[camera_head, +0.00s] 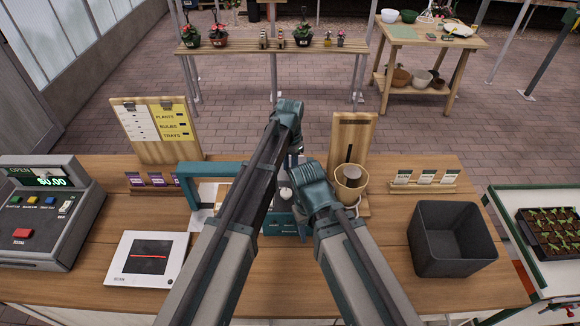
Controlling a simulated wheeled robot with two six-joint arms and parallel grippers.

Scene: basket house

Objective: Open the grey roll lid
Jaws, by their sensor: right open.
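A teal box-shaped device (278,222) with small lettering on its front stands on the wooden counter between my arms. A small pale rounded part shows at its top. My arms cover much of it, and I cannot make out the grey lid or whether it is raised. My right gripper (288,196) is open close above the device's top, small and partly covered by its own arm. I cannot tell if it touches.
A teal-framed stand (208,169) is left of the device. A cash register (40,215), flat scanner (148,262) and sign board (155,130) are further left. A twine holder (352,178), card rack (424,182) and dark bin (452,240) are right.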

